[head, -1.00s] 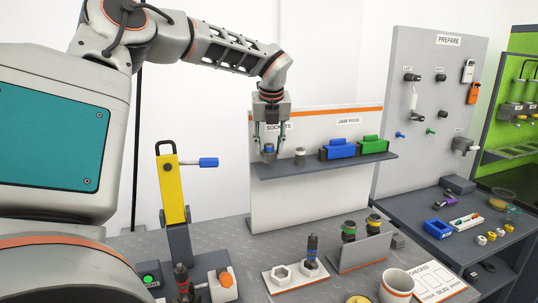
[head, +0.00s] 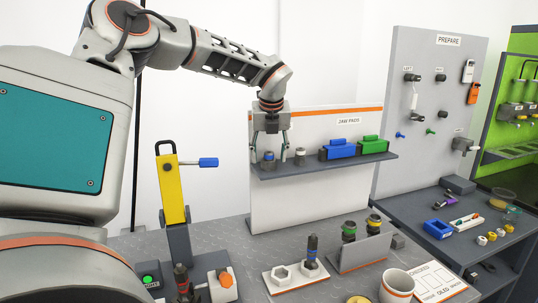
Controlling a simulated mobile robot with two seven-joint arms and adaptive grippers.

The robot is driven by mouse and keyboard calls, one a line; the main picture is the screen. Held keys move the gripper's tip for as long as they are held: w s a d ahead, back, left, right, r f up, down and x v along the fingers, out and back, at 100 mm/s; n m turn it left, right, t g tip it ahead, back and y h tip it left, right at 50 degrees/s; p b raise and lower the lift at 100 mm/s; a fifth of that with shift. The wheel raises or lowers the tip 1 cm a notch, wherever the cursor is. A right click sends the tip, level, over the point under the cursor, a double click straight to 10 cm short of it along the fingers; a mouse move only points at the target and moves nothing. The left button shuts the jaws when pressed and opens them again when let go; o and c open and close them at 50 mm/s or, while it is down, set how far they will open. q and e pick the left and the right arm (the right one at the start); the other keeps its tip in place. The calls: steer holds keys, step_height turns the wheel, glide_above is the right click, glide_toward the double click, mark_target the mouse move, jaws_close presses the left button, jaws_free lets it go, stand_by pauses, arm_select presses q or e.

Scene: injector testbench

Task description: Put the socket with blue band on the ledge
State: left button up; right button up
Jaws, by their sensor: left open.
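The socket with blue band (head: 268,158) stands upright on the left part of the grey ledge (head: 325,164). My left gripper (head: 269,154) is open, pointing down, with one finger on each side of this socket. The fingers look apart from it, and its top shows between them. My right gripper is not in view.
A second socket with a pale band (head: 300,156) stands close to the right on the ledge. A blue jaw pad (head: 338,149) and a green jaw pad (head: 372,145) lie further right. A yellow lever (head: 171,187) rises left of the ledge on the bench.

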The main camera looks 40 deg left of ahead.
arm_select(q)
steer(key=shift+r, duration=0.15)
steer(key=shift+d+r, duration=0.1)
steer(key=shift+r, duration=0.25)
steer(key=v, duration=1.1)
steer(key=shift+s, duration=0.15)
